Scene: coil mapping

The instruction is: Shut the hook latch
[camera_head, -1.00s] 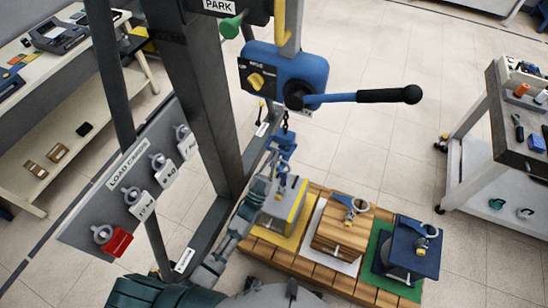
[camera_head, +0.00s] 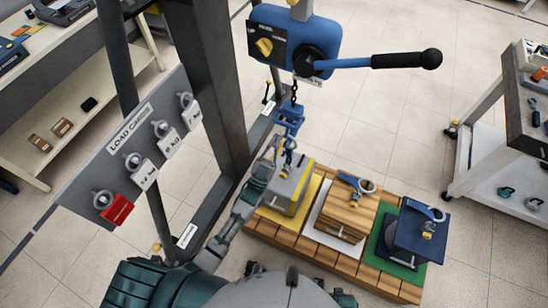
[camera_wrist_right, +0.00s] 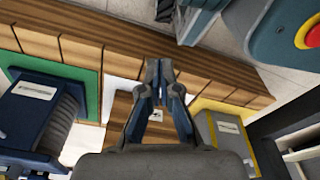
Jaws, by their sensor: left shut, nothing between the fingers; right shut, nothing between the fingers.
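The blue hook block (camera_head: 288,118) hangs on a short chain under the blue hoist (camera_head: 292,45). The hook below it is small and partly hidden by my left gripper (camera_head: 280,148), so I cannot tell the latch's position. My left gripper is beside the hook, above the grey load with yellow edges (camera_head: 290,188); its fingers are shut and hold nothing. My right gripper (camera_wrist_right: 158,83) shows in the right wrist view, shut and empty above the pallet, in front of the wooden load (camera_wrist_right: 120,120).
The wooden load (camera_head: 343,208) and the blue load (camera_head: 416,232) stand on the pallet (camera_head: 275,235), right of the grey load. A hoist lever (camera_head: 395,60) sticks out right. A dark post (camera_head: 205,90) and load-card board (camera_head: 85,185) stand left. A cart (camera_head: 495,150) is at right.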

